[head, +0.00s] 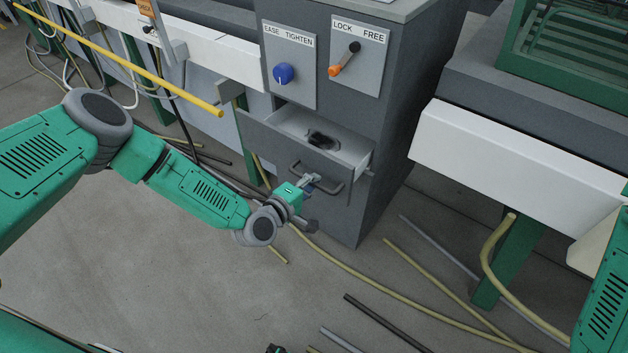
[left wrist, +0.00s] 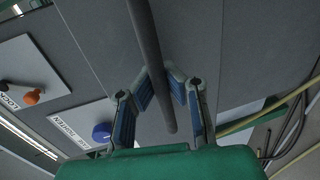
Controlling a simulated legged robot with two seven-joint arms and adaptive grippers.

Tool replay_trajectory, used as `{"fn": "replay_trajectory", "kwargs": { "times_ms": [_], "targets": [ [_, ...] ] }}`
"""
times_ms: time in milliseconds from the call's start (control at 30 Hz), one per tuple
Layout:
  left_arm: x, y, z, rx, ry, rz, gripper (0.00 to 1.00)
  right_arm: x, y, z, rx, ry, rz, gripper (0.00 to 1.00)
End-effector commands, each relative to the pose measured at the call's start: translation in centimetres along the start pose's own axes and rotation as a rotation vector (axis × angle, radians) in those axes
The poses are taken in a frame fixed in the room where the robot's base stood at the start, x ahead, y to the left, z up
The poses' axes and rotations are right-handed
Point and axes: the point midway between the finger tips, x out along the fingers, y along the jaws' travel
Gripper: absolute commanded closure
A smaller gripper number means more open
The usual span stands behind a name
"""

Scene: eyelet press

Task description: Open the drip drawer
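The drip drawer (head: 274,136) is in the grey cabinet in the head view. It stands partly out, its light inside showing, with a dark object (head: 322,141) lying in it. The drawer's dark bar handle (head: 334,187) is on its front. My left gripper (head: 312,181) is at this handle. In the left wrist view the handle bar (left wrist: 147,40) runs between the two fingers of my left gripper (left wrist: 162,78), which close in on it from both sides.
Above the drawer are a blue EASE/TIGHTEN knob (head: 284,74) and an orange-tipped LOCK/FREE lever (head: 344,59). A white-fronted bench (head: 510,160) stands at the right. Hoses and rods (head: 385,322) lie on the floor. The floor before the drawer is otherwise fairly clear.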

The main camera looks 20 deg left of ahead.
Motion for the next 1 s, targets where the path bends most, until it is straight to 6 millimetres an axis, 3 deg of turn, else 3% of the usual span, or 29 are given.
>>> {"fn": "replay_trajectory", "kwargs": {
  "times_ms": [300,433,600,867,1000],
  "targets": [
    [-8.0,-1.8,0.0,-0.001,0.000,-0.014,1.00,-2.0,0.0,-0.1,0.000,0.000,0.000,0.60],
    [-10.7,-2.5,0.0,-0.001,0.000,-0.013,1.00,-2.5,0.0,-0.1,0.000,0.000,0.000,0.60],
    [-12.2,-2.9,0.0,-0.001,-0.001,-0.012,1.00,-2.6,0.0,-0.1,0.000,0.000,0.000,0.60],
    [-12.2,-3.0,0.0,-0.001,-0.001,-0.012,1.00,-2.5,0.0,-0.1,0.000,0.000,0.000,0.60],
    [-12.2,-2.9,0.0,-0.001,-0.001,-0.011,0.68,-2.5,0.0,-0.1,0.000,0.000,0.000,0.60]
  ]
}}
